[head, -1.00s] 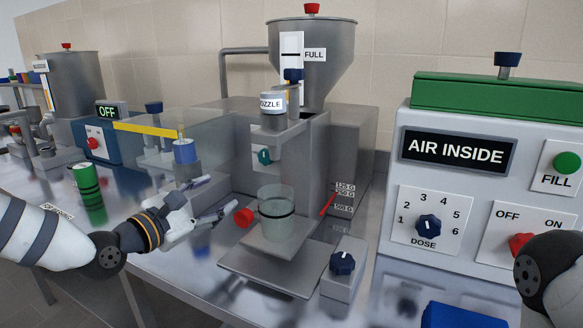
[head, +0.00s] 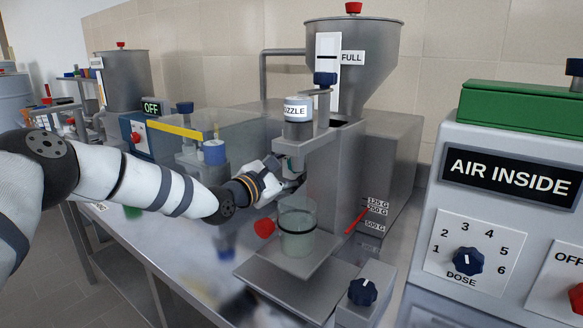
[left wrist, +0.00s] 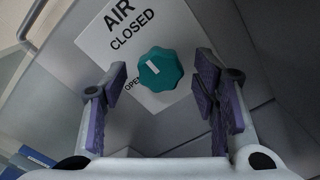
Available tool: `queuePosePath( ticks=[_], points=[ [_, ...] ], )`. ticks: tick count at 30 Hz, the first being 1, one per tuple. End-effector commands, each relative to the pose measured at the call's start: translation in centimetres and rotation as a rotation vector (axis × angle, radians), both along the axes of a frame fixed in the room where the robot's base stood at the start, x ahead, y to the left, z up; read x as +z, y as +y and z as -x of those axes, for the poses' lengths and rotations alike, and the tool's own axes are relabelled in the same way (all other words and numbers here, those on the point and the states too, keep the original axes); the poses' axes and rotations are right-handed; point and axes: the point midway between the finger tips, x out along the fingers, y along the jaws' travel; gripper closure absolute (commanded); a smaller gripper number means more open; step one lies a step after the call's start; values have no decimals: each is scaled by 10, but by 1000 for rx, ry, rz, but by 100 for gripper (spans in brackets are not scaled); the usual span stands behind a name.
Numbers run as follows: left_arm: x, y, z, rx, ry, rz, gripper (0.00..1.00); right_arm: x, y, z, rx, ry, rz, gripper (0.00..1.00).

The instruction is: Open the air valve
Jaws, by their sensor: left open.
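The air valve is a teal lobed knob (left wrist: 161,70) with a white mark, in the left wrist view. It sits on a white plate (left wrist: 101,42) reading AIR, CLOSED and OPEN. The mark lies on the knob's side facing the lettering; I cannot tell exactly which word it points to. My left gripper (head: 292,177) is open in front of the filler's body, below the nozzle. In the left wrist view its purple-padded fingers stand on either side of the knob, with gaps showing. In the head view the gripper largely hides the knob. My right gripper is not in view.
A glass beaker (head: 297,232) stands on the filler's platform just below my left gripper, with a red knob (head: 264,229) beside it. The nozzle (head: 298,110) is above. A control box (head: 512,215) reading AIR INSIDE stands at the right. A dark blue knob (head: 363,292) is in front.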

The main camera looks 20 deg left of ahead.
Motion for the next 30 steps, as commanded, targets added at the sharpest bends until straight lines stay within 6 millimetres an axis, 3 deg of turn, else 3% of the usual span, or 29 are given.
queuePosePath(
  ticks=[9, 15, 16, 30],
  points=[
    [0, -2, -5, -1, 1, 0, 46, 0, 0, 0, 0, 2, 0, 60],
    [0, -2, -5, 0, 1, 0, 91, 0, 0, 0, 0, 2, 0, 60],
    [0, -2, -5, 0, 1, 0, 94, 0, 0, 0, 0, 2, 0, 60],
    [0, -1, -5, 0, 38, 104, 94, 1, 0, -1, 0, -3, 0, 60]
  ],
)
